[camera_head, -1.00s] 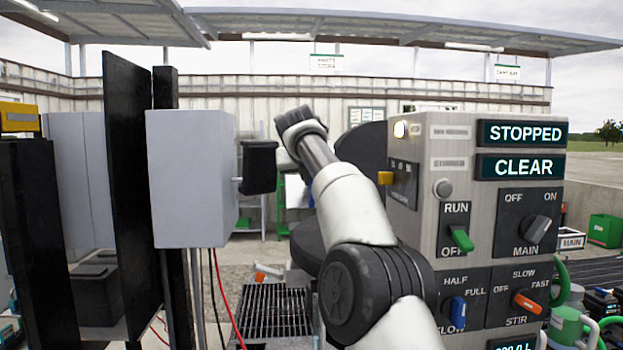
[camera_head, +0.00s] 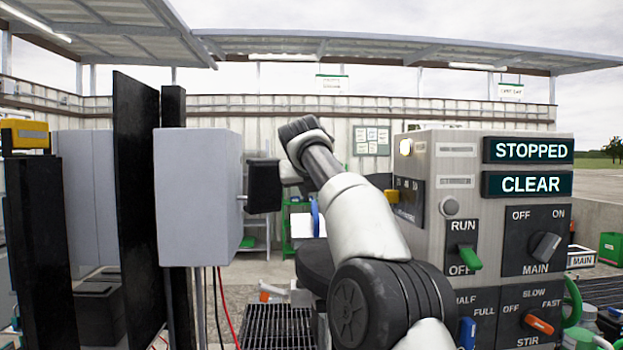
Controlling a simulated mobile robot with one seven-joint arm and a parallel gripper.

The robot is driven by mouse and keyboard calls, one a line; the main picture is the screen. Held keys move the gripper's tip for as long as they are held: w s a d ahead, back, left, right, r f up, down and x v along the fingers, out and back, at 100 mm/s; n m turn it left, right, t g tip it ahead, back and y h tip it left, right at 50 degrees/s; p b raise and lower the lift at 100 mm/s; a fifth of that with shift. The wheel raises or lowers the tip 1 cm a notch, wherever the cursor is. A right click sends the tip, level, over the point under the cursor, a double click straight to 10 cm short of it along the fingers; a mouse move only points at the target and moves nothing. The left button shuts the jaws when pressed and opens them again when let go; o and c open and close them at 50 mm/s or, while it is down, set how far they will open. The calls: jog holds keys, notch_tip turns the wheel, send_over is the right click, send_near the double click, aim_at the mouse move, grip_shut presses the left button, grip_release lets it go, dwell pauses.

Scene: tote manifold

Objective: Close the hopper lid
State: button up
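A dark piece (camera_head: 380,181) shows between my forearm and the control panel; it may be the edge of the hopper lid, but most of it is hidden. A dark rounded body (camera_head: 311,258), perhaps the hopper, shows low behind my arm, with a small blue part (camera_head: 316,217) above it. I cannot tell how far open the lid is. My arm rises in front of them and bends left at the wrist. My gripper (camera_head: 243,198) appears at its black end, beside the grey box; its fingers are too small to read.
The grey box (camera_head: 196,200) and dark upright posts (camera_head: 137,180) stand on the left. The control panel (camera_head: 440,160), reading STOPPED and CLEAR, stands close on the right. A floor grating (camera_head: 277,325) lies low in the middle.

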jog(key=b+v, duration=0.1)
jog(key=v, duration=1.4)
jog(key=shift+s, duration=0.15)
